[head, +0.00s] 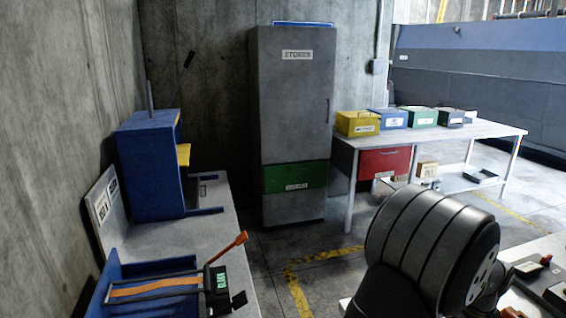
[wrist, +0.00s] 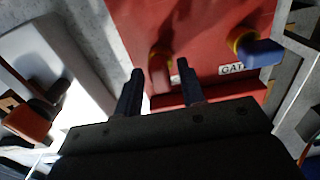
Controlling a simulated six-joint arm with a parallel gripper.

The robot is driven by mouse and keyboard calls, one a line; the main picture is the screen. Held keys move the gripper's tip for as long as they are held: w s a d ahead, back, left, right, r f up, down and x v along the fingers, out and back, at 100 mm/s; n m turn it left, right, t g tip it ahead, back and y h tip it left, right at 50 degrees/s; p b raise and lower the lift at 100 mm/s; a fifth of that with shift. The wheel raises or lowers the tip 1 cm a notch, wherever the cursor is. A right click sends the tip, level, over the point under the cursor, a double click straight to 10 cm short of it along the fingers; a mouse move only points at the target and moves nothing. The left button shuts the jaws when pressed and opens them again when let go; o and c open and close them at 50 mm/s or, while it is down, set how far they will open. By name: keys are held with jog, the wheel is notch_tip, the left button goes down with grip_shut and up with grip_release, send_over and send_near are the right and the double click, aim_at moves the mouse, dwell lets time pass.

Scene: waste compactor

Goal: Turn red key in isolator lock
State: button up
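In the wrist view, a red panel (wrist: 218,30) fills the upper middle. A dark red key-like handle (wrist: 160,72) stands out from it, with a yellowish ring at its base. My gripper (wrist: 160,69) has its two dark fingers apart, one on each side of this red handle in the picture. Contact with the handle cannot be told. A blue handle (wrist: 262,52) on a yellow collar sits to the right, above a white label partly reading "GAT". In the head view my gripper and the red panel are not visible.
In the wrist view, a pale box (wrist: 40,55) with a dark and orange part lies left. In the head view, a bench (head: 185,240) with a blue stand runs along the left. A grey cabinet (head: 290,100) and table (head: 470,131) with colored bins stand behind.

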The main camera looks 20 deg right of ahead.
grip_shut()
dwell(0.5)
jog(key=m, duration=0.4)
jog(key=shift+m, duration=0.3)
jog(key=shift+f, duration=0.1)
jog(key=m, duration=0.4)
jog(key=shift+m, duration=0.3)
